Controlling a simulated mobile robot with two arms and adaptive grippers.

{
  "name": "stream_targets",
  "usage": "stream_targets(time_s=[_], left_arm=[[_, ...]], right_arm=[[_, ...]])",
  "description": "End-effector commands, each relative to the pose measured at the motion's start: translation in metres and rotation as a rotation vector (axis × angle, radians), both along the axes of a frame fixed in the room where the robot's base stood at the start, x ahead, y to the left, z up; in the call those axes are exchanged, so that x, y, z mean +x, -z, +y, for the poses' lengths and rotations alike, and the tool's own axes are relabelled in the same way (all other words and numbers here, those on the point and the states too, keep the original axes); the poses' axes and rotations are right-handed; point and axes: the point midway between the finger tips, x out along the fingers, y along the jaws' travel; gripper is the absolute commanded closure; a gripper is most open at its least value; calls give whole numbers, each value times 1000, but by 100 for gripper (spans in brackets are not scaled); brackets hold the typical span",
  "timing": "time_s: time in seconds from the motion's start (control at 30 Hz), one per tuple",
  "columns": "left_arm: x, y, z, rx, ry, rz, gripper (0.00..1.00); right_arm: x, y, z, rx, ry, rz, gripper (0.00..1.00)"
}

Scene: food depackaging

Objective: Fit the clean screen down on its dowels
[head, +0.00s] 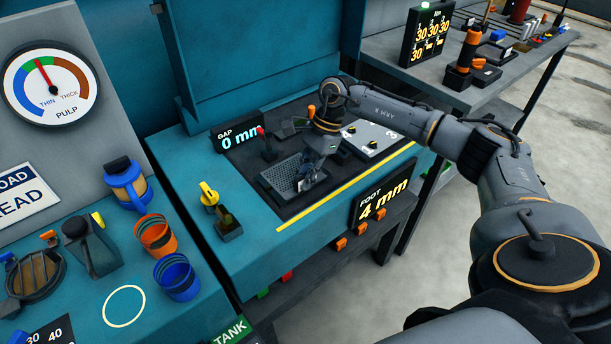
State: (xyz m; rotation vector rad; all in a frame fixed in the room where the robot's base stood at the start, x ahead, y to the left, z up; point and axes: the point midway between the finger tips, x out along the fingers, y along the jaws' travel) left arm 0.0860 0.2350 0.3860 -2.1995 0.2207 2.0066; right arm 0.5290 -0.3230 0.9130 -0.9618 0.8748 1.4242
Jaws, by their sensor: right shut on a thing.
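A dark perforated screen (283,177) lies low over the dark recessed bed of the teal machine, in the middle of the head view. My right arm comes in from the right, and its gripper (306,180) points down at the screen's right part. The right gripper is shut on the screen. The gripper hides part of the screen's right side. I cannot make out the dowels, nor whether the screen touches the bed. My left gripper is not in view.
A red-topped lever (266,146) stands behind the screen; a grey numbered plate (371,139) lies to its right. A yellow-knobbed control (209,195) is on the left ledge. The left bench holds a blue cup (176,278) and an orange cup (156,236). A raised teal lid (255,50) stands behind.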

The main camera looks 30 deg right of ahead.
Motion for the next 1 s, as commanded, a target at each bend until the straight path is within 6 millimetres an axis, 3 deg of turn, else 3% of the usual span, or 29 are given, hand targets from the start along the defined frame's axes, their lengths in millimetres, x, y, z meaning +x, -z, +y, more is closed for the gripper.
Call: stream_targets(time_s=[0.13,0.17,0.2,0.3,0.67,1.0], left_arm=[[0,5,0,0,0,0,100],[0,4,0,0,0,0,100],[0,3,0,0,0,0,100],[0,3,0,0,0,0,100],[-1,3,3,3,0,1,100],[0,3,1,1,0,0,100]], right_arm=[[0,4,0,1,0,-2,100],[1,4,0,1,0,-2,85],[1,3,0,1,0,-2,77],[0,3,0,1,-1,-1,61],[0,-1,-2,0,1,-1,61],[2,-61,-27,-1,2,-5,61]])
